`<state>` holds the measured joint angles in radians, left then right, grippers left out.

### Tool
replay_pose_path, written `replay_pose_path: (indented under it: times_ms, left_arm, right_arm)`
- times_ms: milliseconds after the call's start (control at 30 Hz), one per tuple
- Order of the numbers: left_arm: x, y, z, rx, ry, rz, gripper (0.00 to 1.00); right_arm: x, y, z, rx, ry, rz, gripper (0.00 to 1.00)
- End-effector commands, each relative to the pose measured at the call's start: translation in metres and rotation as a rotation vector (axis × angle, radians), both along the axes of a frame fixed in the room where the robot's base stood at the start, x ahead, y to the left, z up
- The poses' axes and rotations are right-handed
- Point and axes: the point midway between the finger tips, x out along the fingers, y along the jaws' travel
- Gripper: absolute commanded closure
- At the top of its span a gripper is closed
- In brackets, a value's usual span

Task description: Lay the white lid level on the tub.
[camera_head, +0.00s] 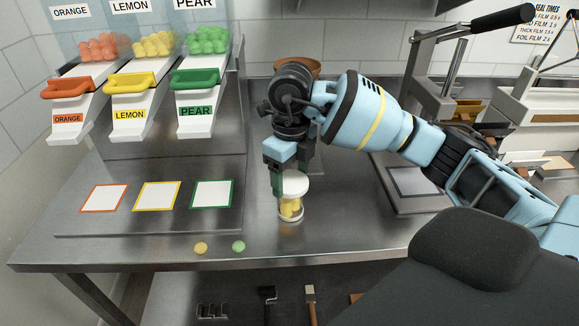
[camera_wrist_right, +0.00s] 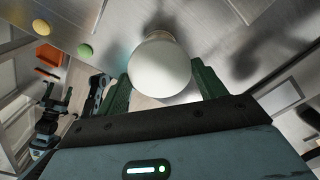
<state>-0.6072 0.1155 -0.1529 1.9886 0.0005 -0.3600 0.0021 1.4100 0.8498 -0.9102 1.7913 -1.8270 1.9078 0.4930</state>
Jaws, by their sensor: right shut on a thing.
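The white lid (camera_head: 293,185) is a round disc at the tub's top in the head view. My right gripper (camera_head: 277,184) is shut on it, with a finger visible at its left side. In the right wrist view the lid (camera_wrist_right: 160,68) lies between my two green fingers (camera_wrist_right: 160,85). The clear tub (camera_head: 291,209) stands upright on the steel table below the lid, with yellow gummies inside. I cannot tell whether the lid touches the rim or sits fully level. In the wrist view the lid hides most of the tub.
A yellow gummy (camera_head: 201,248) and a green gummy (camera_head: 238,246) lie near the table's front edge. Three framed white squares (camera_head: 157,196) are left of the tub. The depositor chutes (camera_head: 130,100) stand behind them. A lever press (camera_head: 432,100) stands at the right.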

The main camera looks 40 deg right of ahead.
Motion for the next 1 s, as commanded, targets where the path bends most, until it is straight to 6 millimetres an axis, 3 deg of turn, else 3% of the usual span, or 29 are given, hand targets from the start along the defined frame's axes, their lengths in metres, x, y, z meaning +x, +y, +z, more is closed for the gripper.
replay_pose_path:
  times_ms: [533, 1000]
  left_arm:
    - [0.002, -0.001, 0.001, -0.003, -0.003, 0.003, 0.19]
    - [-0.003, -0.001, -0.005, -0.003, 0.009, 0.004, 0.19]
  right_arm:
    - [0.000, 0.000, -0.001, 0.000, -0.001, 0.000, 0.53]
    - [0.000, 0.000, -0.015, 0.000, 0.001, 0.001, 0.53]
